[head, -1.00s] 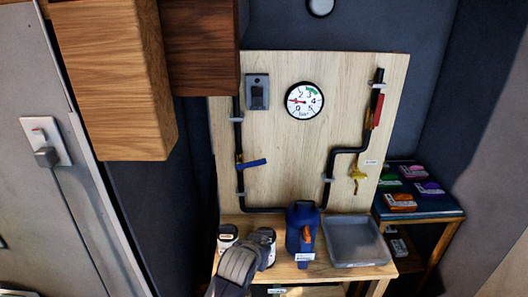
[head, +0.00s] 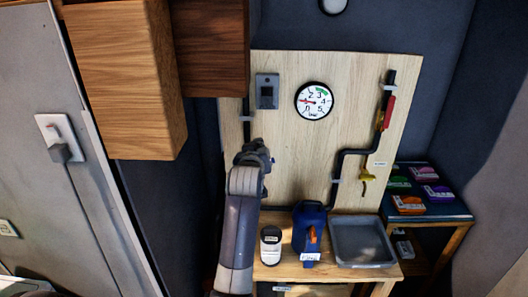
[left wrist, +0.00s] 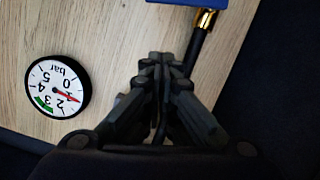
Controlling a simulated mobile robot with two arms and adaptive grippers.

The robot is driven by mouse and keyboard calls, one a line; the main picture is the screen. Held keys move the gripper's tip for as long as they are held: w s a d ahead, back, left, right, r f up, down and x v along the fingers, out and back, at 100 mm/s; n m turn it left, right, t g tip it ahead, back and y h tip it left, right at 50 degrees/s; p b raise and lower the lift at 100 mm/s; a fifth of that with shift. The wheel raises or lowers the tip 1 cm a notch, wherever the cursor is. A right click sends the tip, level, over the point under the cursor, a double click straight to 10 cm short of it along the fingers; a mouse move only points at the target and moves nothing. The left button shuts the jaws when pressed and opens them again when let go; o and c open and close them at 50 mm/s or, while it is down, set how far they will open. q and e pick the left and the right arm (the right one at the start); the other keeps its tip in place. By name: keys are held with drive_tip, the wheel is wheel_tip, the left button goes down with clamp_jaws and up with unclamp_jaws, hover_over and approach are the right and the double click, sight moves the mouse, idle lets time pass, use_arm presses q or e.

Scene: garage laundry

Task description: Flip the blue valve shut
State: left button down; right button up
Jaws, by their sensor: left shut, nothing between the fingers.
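The blue valve handle (left wrist: 190,3) shows as a strip at the top edge of the left wrist view, by a brass fitting (left wrist: 205,20) on a black pipe (left wrist: 195,48). In the head view my left arm and gripper hide this valve. My left gripper (left wrist: 160,62) is shut and empty, its fingertips beside the pipe and apart from the blue handle in the picture. In the head view the left gripper (head: 256,150) is in front of the left pipe on the wooden board (head: 300,150). My right gripper is not in view.
A pressure gauge (head: 314,101) and a grey switch box (head: 267,91) are on the board. A red valve handle (head: 388,112) and a yellow one (head: 367,180) are on the right pipe. A blue jug (head: 309,225), jar (head: 271,245) and grey tray (head: 362,243) stand below. Wooden cabinets (head: 120,85) hang upper left.

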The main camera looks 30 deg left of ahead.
use_arm(q)
drive_tip(key=w+a+f+p, duration=0.1)
drive_tip(key=w+f+p, duration=0.1)
drive_tip(key=w+f, duration=0.3)
drive_tip(key=shift+a, duration=0.25)
drive_tip(key=shift+w+f, duration=0.1)
drive_tip(key=shift+w+d+f+m+b, duration=0.35)
drive_tip(key=shift+d+f, duration=0.3)
drive_tip(key=shift+f, duration=0.25)
drive_tip(key=shift+a+r, duration=0.1)
drive_tip(key=shift+r, duration=0.05)
